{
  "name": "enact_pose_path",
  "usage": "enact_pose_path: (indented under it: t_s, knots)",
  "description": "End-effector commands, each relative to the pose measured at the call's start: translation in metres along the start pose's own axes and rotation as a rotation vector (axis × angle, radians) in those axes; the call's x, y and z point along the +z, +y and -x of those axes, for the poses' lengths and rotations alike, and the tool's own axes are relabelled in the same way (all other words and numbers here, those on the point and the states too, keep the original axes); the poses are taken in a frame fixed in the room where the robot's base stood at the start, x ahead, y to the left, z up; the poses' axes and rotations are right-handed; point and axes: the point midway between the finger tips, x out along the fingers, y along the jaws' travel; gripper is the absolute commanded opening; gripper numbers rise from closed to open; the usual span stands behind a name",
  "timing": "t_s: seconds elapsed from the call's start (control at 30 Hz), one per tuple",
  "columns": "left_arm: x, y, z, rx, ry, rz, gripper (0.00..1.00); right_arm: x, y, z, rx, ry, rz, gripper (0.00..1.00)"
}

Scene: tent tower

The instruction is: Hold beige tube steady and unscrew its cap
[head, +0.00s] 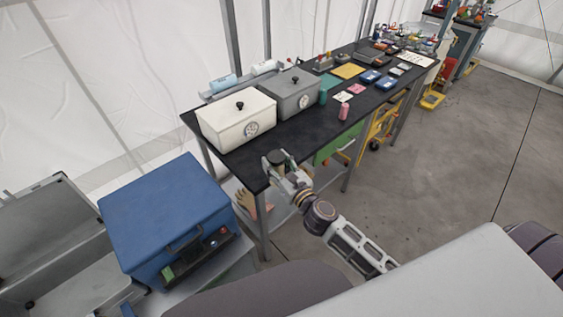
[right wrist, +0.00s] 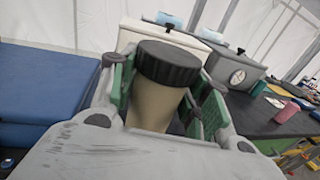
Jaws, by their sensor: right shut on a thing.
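The beige tube (right wrist: 152,107) stands roughly upright between the green-padded fingers of my right gripper (right wrist: 160,100) in the right wrist view. The gripper is shut on the tube's body. The tube's dark ribbed cap (right wrist: 168,64) sits on top, clear of the fingers. In the head view the right gripper (head: 279,163) is by the near end of the black table, and the dark cap (head: 277,156) shows between its fingers. The tube's lower part is hidden by the gripper. My left gripper is in neither view.
A blue case (head: 160,205) stands at the left. The floor to the right is open.

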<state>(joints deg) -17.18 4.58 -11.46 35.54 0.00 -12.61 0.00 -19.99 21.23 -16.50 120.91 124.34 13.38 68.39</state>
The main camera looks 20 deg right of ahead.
Motion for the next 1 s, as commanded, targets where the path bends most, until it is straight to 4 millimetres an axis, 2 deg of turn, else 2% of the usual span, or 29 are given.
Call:
enact_pose_path:
  t_s: [1.0]
  knots:
    - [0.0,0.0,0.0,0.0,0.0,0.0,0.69,0.026,0.078,-0.001,0.332,-0.003,0.001,0.04]
